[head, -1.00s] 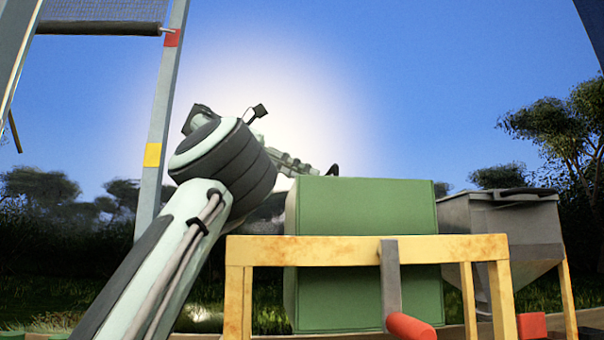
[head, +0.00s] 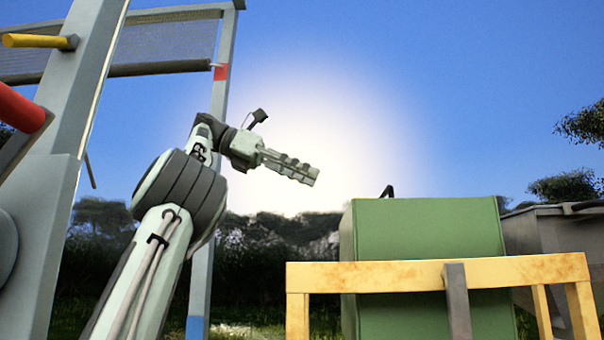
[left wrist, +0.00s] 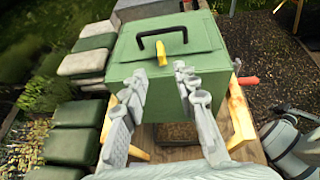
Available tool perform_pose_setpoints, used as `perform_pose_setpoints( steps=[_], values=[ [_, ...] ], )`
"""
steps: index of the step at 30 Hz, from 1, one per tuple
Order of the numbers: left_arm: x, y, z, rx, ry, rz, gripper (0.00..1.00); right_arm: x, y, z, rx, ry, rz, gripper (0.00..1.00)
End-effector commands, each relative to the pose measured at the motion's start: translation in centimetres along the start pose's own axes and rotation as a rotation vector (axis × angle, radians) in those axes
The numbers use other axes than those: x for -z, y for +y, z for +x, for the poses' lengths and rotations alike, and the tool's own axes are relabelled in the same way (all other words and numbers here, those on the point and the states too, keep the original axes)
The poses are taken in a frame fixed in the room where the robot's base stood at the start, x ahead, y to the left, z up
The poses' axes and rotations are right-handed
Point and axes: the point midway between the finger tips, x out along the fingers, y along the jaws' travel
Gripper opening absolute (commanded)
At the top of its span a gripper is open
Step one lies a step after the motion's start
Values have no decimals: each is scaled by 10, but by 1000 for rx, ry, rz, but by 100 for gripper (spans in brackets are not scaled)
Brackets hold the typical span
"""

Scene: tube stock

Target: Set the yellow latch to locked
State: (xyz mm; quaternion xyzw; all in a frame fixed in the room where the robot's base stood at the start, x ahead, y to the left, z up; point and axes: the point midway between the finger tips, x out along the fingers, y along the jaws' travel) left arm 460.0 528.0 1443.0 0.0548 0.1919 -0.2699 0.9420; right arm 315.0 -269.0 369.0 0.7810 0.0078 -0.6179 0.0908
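A yellow latch (left wrist: 183,58) shows in the left wrist view at the upper front edge of a green box (left wrist: 160,72), below the box's black handle (left wrist: 162,41). The latch looks roughly upright, tilted slightly. The green box also stands in the head view (head: 425,235), where its latch is not visible. My left gripper (head: 312,177) is in the air to the left of the box and above its top. In the left wrist view my left gripper (left wrist: 164,82) has its two fingers apart with nothing between them. My right gripper is not visible.
The box sits within a yellow frame (head: 400,275) with a grey lever (head: 457,300). A grey post at left carries a yellow handle (head: 35,41) and a red handle (head: 18,107). A grey bin (head: 560,232) is at right. Green cushions (left wrist: 75,117) lie left of the box.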

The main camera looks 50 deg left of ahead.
Motion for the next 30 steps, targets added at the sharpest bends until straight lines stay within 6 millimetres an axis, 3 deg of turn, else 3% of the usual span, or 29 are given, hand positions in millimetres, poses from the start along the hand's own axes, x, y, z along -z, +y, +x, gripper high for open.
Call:
perform_pose_setpoints(
  steps=[11,15,24,30],
  values=[
    [0,0,-4,-1,-1,0,29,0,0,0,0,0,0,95],
    [3,0,3,14,-36,-4,29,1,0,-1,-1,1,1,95],
    [29,1,39,32,-299,-5,29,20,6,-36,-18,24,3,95],
    [41,0,49,2,-394,0,29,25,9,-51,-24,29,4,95]
  ],
)
